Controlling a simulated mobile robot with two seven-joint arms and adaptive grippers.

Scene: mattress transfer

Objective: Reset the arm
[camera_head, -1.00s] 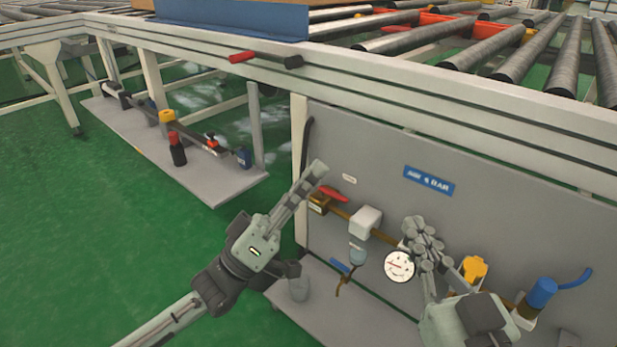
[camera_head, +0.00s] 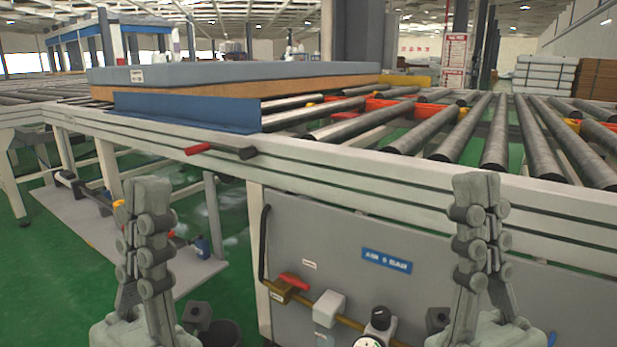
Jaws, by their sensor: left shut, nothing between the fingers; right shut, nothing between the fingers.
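My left gripper (camera_head: 146,212) points upright at the lower left, in front of the conveyor frame. Its fingers are shut with nothing between them. My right gripper (camera_head: 477,212) points upright at the lower right, in front of the grey panel. It is also shut and empty. Both grippers stand apart, at about the same height. The lower parts of both arms are cut off by the bottom edge.
A roller conveyor (camera_head: 340,174) crosses the view close behind the grippers. A grey mattress (camera_head: 230,74) lies on it at the back left. A grey panel (camera_head: 330,240) carries air fittings and a gauge (camera_head: 369,341). Green floor (camera_head: 40,270) is clear at left.

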